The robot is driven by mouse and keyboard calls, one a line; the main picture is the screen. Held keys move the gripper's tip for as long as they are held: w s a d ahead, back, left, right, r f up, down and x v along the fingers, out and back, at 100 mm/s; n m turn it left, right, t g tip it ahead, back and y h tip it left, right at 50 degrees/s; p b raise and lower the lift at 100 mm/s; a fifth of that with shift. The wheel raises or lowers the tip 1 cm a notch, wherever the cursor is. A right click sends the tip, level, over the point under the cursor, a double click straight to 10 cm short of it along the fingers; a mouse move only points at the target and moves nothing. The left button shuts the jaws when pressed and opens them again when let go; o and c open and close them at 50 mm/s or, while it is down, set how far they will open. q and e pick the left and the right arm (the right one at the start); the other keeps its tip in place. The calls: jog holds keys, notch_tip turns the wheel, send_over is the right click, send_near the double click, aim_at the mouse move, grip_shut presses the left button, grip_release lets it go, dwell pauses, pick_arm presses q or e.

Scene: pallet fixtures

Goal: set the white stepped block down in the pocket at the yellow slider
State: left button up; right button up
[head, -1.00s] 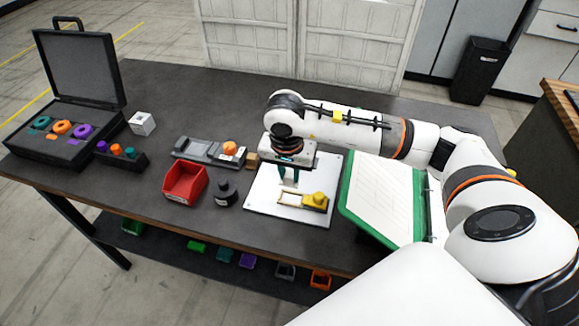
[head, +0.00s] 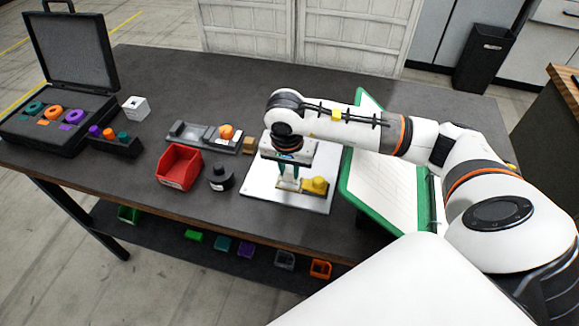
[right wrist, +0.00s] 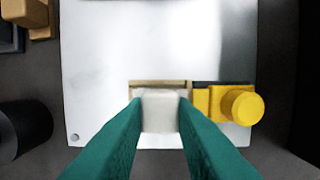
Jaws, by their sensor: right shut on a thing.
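The white stepped block (right wrist: 160,109) is held between the two teal fingers of my right gripper (right wrist: 160,116) in the right wrist view. In the head view my right gripper (head: 289,176) points down over the white plate (head: 262,196). The yellow slider (right wrist: 238,104) is just right of the block; it also shows in the head view (head: 316,186). The pocket's tan rim (right wrist: 146,83) shows along the block's far side. The block and fingers hide most of the pocket, and I cannot tell whether the block touches its floor. My left gripper is not in view.
A red bin (head: 178,167) and a dark round part (head: 221,178) stand left of the plate. A grey fixture with an orange knob (head: 225,132) lies behind them. A green-edged board (head: 389,190) stands close on the right.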

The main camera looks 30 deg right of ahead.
jog(key=shift+b, duration=0.65)
dwell(0.9)
jog(key=shift+f+b, duration=0.7)
jog(key=shift+b, duration=0.1)
jog(key=shift+s+a+f, duration=0.15)
jog(key=shift+f, duration=0.25)
dwell(0.3)
jog(key=o, duration=1.4)
jog(key=shift+s+f+b, duration=0.1)
jog(key=shift+b, duration=0.2)
jog(key=shift+o, duration=0.2)
jog(key=shift+w+r+p, duration=0.15)
jog(key=shift+r+p, duration=0.75)
jog(key=shift+r, duration=0.95)
jog(key=shift+w+r+p, duration=0.1)
jog(key=shift+r+p, duration=0.75)
jog(key=shift+r, duration=0.95)
jog(key=shift+r+p, duration=0.5)
jog(key=shift+r, duration=0.65)
